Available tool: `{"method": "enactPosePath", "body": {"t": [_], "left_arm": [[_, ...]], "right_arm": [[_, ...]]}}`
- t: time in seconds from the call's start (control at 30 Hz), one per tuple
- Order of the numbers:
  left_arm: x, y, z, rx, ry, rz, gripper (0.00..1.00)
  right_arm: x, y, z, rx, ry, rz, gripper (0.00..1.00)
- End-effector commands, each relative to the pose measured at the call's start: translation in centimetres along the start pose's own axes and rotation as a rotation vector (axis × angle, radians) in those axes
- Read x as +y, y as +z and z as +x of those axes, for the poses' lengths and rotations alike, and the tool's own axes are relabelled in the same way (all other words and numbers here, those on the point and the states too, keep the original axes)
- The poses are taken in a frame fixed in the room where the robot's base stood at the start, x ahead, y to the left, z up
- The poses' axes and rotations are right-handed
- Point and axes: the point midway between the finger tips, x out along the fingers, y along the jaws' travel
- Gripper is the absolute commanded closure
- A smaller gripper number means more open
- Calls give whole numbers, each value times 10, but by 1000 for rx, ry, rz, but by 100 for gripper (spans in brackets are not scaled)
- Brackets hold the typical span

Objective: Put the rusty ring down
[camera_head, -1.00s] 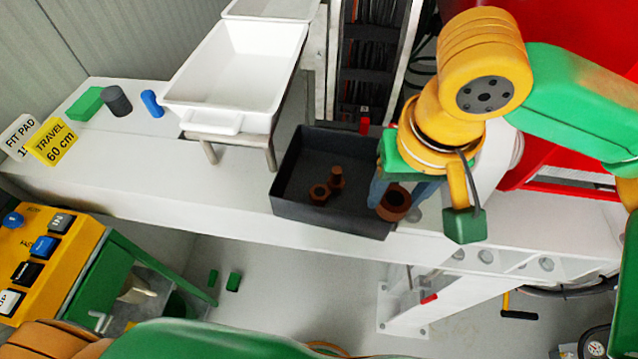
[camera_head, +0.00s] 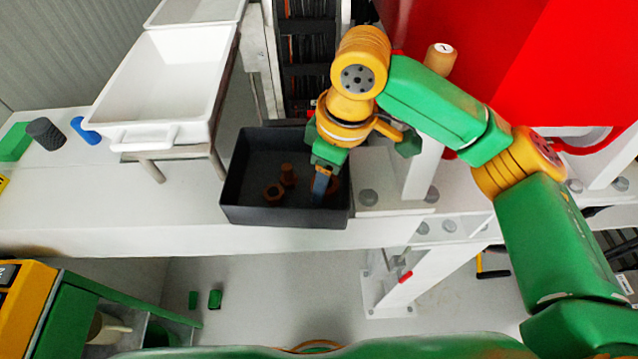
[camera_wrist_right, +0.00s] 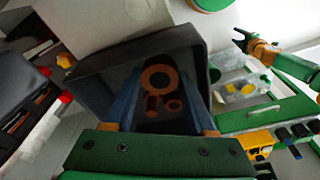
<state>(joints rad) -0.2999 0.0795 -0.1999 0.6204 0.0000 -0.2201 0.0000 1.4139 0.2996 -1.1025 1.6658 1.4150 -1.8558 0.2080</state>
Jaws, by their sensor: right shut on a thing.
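The rusty ring (camera_head: 333,186) is in the dark tray (camera_head: 240,190), near its right wall, partly hidden by my right gripper (camera_head: 319,196). In the right wrist view the ring (camera_wrist_right: 160,77) shows its round hole between the two blue-grey fingers of my right gripper (camera_wrist_right: 163,95), which is shut on it. I cannot tell whether the ring touches the tray floor. My left gripper (camera_wrist_right: 243,41) shows only in the right wrist view, at upper right, apart from the tray; its dark fingers look spread and empty.
A white bin (camera_head: 165,85) on a stand is at the left. A bolted white post (camera_head: 422,165) stands at the right.

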Motion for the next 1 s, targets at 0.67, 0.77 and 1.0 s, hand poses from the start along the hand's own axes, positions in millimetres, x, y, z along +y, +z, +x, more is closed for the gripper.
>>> {"method": "enactPosePath", "body": {"t": [0.67, 0.77, 1.0], "left_arm": [[0, 0, -4, -1, -1, 0, 48], [0, 0, -4, -1, -1, 0, 48], [0, 0, -1, -1, -1, 1, 48]], "right_arm": [[0, 5, 34, 0, 0, 1, 32], [0, 5, 34, 0, 0, 1, 32], [0, 4, 20, 2, 2, 1, 32]]}}
